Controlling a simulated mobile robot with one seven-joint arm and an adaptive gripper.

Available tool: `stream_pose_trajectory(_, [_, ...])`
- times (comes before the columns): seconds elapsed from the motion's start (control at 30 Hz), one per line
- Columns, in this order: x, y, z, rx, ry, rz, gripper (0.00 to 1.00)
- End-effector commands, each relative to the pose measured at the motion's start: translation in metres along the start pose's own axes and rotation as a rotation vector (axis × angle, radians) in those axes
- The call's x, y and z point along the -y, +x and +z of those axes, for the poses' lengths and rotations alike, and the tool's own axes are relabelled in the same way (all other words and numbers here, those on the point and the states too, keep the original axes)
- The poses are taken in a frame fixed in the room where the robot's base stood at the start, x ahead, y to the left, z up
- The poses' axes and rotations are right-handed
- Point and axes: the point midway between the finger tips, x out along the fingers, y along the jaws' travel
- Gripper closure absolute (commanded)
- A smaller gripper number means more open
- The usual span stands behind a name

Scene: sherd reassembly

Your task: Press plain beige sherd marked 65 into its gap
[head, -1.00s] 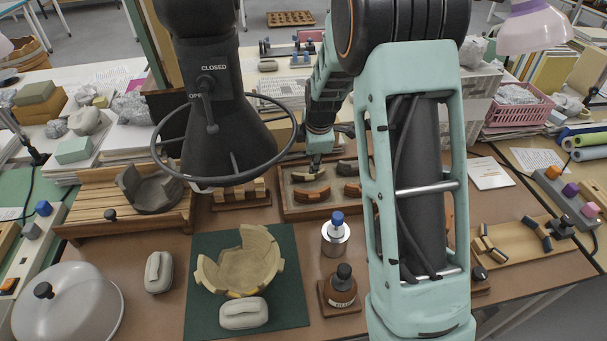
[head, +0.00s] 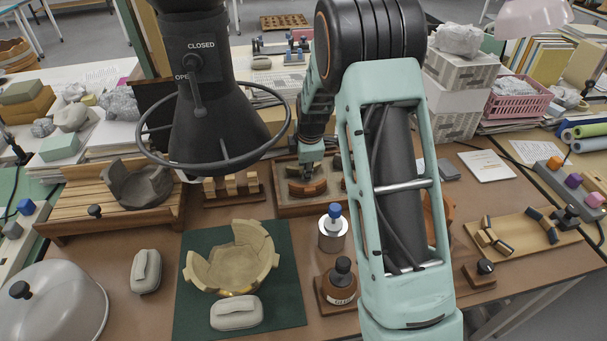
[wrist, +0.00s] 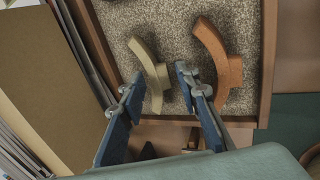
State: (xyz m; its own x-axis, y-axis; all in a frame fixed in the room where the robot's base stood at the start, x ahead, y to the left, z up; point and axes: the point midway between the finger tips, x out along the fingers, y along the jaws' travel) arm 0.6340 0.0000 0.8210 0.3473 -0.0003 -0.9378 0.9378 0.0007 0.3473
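A plain beige curved sherd (wrist: 150,72) lies in a speckle-lined wooden tray (head: 330,208) in the wrist view; no number is legible on it. My gripper (wrist: 160,80) is open, its blue fingertips on either side of the sherd's lower part in the picture; I cannot tell whether they touch it. In the head view my gripper (head: 307,170) is low over the tray and mostly hides the sherd. The beige bowl (head: 232,268) stands on a green mat (head: 290,300), its rim broken with open gaps in the wall.
An orange-brown sherd (wrist: 220,60) lies right of the beige one. A grey pad (head: 236,313) lies before the bowl. A blue-capped jar (head: 333,235) and a brown bottle (head: 341,285) stand right of the mat. A black cone with a ring (head: 222,125) hangs above the table.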

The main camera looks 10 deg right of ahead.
Motion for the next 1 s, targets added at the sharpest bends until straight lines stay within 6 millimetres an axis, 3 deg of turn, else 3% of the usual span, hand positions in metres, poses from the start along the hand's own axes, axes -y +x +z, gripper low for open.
stream_pose_trajectory(0.2, [0.0,0.0,0.0,0.0,0.0,0.0,0.7])
stream_pose_trajectory(0.47, [0.0,0.0,0.0,0.0,0.001,-0.001,0.99])
stream_pose_trajectory(1.0, [-0.009,-0.023,0.0,0.0,0.001,0.001,0.99])
